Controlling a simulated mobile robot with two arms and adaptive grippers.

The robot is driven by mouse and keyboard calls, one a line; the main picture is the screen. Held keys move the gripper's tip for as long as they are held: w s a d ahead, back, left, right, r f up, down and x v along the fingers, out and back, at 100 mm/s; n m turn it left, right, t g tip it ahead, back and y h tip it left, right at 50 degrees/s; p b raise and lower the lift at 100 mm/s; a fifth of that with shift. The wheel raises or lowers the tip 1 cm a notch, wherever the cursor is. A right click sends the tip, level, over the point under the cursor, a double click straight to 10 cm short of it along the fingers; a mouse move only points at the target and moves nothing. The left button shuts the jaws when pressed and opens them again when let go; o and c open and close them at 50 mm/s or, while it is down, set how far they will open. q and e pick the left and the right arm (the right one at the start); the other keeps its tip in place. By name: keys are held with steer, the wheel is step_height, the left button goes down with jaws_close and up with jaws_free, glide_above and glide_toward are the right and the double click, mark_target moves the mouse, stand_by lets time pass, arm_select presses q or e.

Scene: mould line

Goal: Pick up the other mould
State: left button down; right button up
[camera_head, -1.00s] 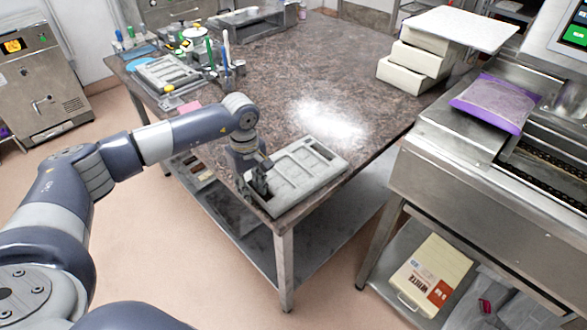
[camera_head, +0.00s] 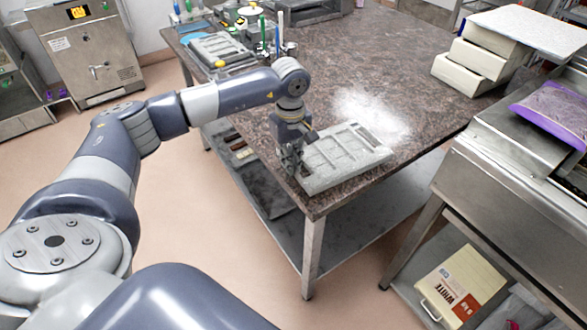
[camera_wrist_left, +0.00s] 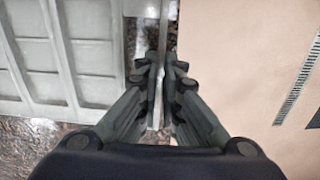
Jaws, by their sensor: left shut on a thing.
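A grey rectangular mould (camera_head: 345,157) with several shallow compartments is at the front corner of the dark stone table. My left gripper (camera_head: 294,166) is at the mould's left end, shut on its edge. In the left wrist view the fingers (camera_wrist_left: 160,75) close around the mould's thin rim, and the mould's compartments (camera_wrist_left: 75,50) fill the left side. Whether the mould is lifted clear of the tabletop I cannot tell. Another grey mould (camera_head: 217,50) lies at the table's far left, with a yellow-ended tool at its front edge. My right gripper is not in view.
The stone table (camera_head: 370,60) is largely clear in the middle, with a white powdery patch behind the near mould. Pens and pots (camera_head: 279,45) stand at the back left. Stacked cream blocks (camera_head: 480,60) are at the right. A steel machine (camera_head: 510,190) stands to the right, across a gap.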

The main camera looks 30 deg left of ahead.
arm_select(q)
steer(key=s+d+r+b, duration=0.1)
steer(key=s+d+r, duration=0.2)
steer(key=d, duration=0.3)
steer(key=s+d+r+b, duration=0.2)
steer(key=s+d+r, duration=0.1)
steer(key=s+d, duration=0.2)
steer(key=shift+s+d, duration=0.3)
steer(key=shift+d, duration=1)
